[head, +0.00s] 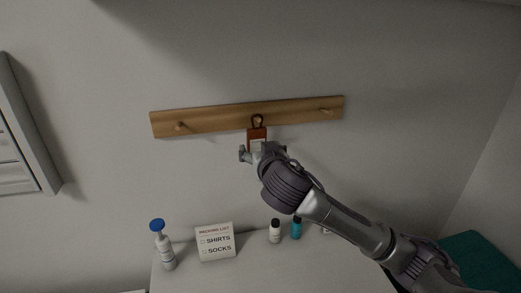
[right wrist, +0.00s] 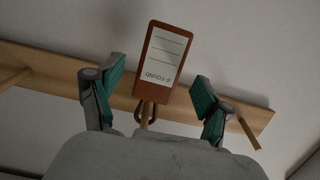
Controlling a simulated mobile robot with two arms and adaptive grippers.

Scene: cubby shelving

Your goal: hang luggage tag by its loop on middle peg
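The luggage tag (head: 256,134) is brown with a white label and hangs below the middle peg (head: 258,121) of the wooden rack (head: 210,118). Its dark loop appears to be around that peg. The right wrist view shows the tag (right wrist: 162,60) close up, with its loop at the peg (right wrist: 146,116). My right gripper (head: 258,151) is just below and in front of the tag. Its two green-padded fingers are spread wide on either side of the tag, with gaps to both edges. My left gripper is not in view.
The left peg (head: 180,126) and right peg (head: 325,111) are bare. On the white surface (head: 200,279) below stand a blue-capped bottle (head: 163,250), a packing list card (head: 215,242), a white bottle (head: 275,234) and a teal bottle (head: 296,230). A frame (head: 30,135) hangs at left.

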